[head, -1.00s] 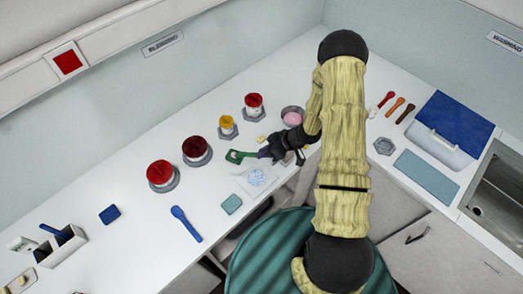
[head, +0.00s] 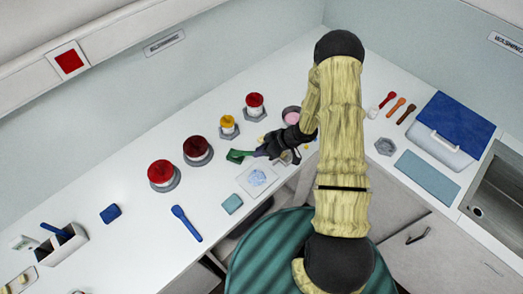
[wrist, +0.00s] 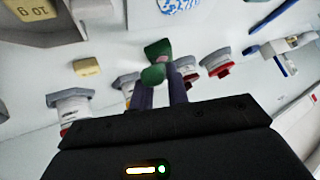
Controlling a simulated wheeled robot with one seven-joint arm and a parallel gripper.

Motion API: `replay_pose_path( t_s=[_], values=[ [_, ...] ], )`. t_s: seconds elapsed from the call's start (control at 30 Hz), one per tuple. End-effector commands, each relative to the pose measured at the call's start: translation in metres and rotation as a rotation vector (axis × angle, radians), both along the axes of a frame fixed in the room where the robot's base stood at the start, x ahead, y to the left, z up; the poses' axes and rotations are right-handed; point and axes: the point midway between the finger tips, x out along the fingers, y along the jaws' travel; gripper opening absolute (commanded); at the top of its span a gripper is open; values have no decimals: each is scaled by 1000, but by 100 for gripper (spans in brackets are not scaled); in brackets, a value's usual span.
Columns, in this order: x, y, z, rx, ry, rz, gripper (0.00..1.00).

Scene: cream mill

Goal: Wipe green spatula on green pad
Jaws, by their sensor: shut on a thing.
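My gripper (head: 259,153) is shut on the green spatula (head: 238,156), over the counter just behind the white sheet with a blue-and-white patch. In the wrist view the green spatula (wrist: 154,62) sits between the dark fingers of my gripper (wrist: 160,84), which partly hide it. A small teal-green pad (head: 232,203) lies flat on the counter near its front edge, in front of the spatula and apart from it. This pad cannot be made out in the wrist view. I cannot tell the spatula's exact height above the counter.
The white sheet (head: 249,187) lies between spatula and pad. Red jars (head: 161,172), a dark red jar (head: 197,149) and a yellow jar (head: 226,122) stand behind. A pink bowl (head: 291,116) is beyond my gripper. A blue spatula (head: 186,223) lies left; a larger teal mat (head: 427,177) lies right.

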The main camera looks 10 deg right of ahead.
Motion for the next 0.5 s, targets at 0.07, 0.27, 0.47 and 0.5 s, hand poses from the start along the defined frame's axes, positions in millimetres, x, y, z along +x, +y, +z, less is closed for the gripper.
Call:
replay_pose_path(
  t_s=[0.07, 0.27, 0.47, 0.5],
  values=[
    [0, 0, 0, 0, 0, 0, 0],
    [-2, -5, 0, 0, 1, -2, 0],
    [-6, -12, -1, 0, 2, -1, 0],
    [-7, -13, -1, -1, 1, 0, 0]
  ],
)
